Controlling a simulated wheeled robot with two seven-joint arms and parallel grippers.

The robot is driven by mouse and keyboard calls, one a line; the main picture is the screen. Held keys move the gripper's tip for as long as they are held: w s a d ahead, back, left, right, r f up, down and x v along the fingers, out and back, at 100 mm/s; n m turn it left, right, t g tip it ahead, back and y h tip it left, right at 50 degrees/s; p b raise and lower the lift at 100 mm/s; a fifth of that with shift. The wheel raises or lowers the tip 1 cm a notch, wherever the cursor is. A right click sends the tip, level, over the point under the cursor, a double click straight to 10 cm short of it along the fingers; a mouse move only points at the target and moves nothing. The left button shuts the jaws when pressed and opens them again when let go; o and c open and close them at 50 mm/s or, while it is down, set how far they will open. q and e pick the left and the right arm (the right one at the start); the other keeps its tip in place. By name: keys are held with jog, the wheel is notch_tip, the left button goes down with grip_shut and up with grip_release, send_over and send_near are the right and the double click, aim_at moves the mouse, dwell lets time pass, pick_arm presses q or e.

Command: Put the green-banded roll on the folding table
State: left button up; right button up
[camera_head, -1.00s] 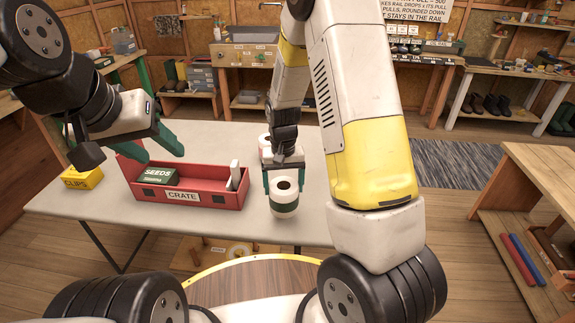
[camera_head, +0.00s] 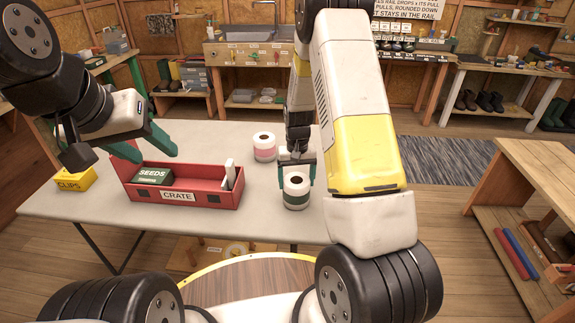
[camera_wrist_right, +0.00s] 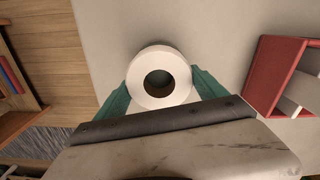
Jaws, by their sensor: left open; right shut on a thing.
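The green-banded roll (camera_head: 296,191) is white and stands upright at the right end of the grey folding table (camera_head: 250,222). My right gripper (camera_head: 297,170) is shut on it, with a green finger on either side. In the right wrist view the roll (camera_wrist_right: 178,95) shows its round top and dark core hole between the fingers (camera_wrist_right: 160,88). I cannot tell whether its base touches the tabletop or is slightly above it. My left gripper (camera_head: 150,148) is open and empty above the left part of the table, near the red crate.
A pink-banded roll (camera_head: 264,147) stands on the table behind the held roll. The red crate (camera_head: 225,198) holds a green seeds box (camera_head: 152,176) and a white item. A yellow clips box (camera_head: 76,179) is at the left end. Bare tabletop lies in front of the crate.

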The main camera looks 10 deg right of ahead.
jog(key=shift+f, duration=0.15)
jog(key=o, duration=1.3)
jog(key=shift+o, duration=0.2)
notch_tip(320, 180, up, 12)
jog(key=r, duration=0.1)
jog(key=s+a+r+t+y, duration=0.1)
jog(key=s+r+t, duration=0.1)
jog(key=s+r, duration=0.5)
jog(key=s+a+r+t+y, duration=0.1)
jog(key=s+r, duration=0.3)
jog(key=r, duration=0.5)
jog(key=s+r+n+t, duration=0.1)
jog(key=s+r+t, duration=0.2)
jog(key=s, duration=1)
jog(key=shift+s+a+r, duration=0.3)
jog(key=shift+a+r, duration=0.1)
jog(key=shift+r, duration=0.4)
